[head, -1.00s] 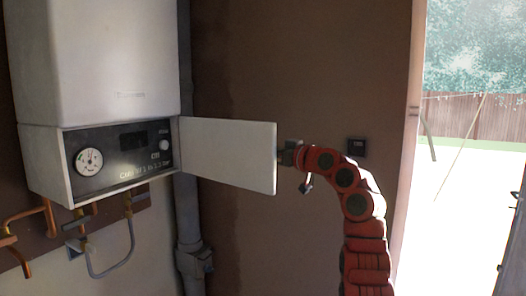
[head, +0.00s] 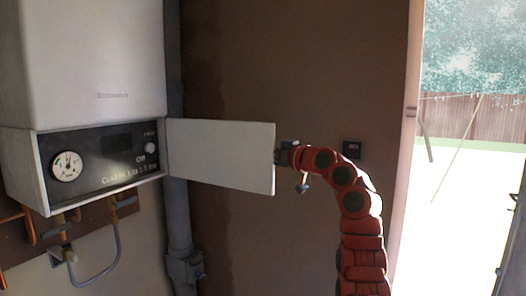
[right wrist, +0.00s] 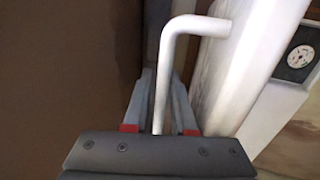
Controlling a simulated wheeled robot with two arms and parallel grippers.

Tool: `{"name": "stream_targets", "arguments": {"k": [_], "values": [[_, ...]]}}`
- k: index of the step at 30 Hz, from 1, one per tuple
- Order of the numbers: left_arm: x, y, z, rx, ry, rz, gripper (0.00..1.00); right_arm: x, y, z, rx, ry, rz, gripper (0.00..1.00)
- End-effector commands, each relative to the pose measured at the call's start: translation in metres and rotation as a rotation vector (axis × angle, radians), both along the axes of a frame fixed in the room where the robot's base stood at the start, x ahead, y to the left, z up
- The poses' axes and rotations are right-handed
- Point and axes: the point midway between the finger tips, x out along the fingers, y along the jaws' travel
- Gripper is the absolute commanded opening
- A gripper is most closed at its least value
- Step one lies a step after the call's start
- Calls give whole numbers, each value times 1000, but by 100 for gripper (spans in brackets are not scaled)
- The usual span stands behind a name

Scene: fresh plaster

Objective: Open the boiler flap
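The boiler flap (head: 222,157) is a white panel hinged at the right side of the boiler's dark control panel (head: 100,163). It stands swung wide open to the right, and the dial and knob are uncovered. My right gripper (head: 284,156) is at the flap's free edge. In the right wrist view a white bent handle (right wrist: 168,75) runs from the flap (right wrist: 262,60) between the two fingers of my right gripper (right wrist: 161,100), which are close around it. Finger contact is partly hidden. My left gripper is not in view.
The white boiler body (head: 85,60) hangs on the left wall, with copper pipes (head: 30,225) below it. A grey vertical pipe (head: 178,225) stands behind the flap. A dark switch (head: 351,149) is on the brown wall. A bright doorway opens at the right.

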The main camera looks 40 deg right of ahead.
Motion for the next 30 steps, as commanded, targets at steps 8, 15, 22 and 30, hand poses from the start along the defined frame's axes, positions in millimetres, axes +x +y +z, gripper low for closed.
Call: {"name": "stream_targets", "arguments": {"k": [8, 15, 22, 30], "values": [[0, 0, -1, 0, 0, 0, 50, -3, -1, 1, -1, -2, -1, 25], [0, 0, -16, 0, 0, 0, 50, -40, -4, -3, -2, -4, -6, 25], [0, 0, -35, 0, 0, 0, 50, -103, -8, -4, -3, -3, -9, 25], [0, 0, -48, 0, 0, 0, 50, -158, -8, -2, -3, 0, -5, 25]]}}
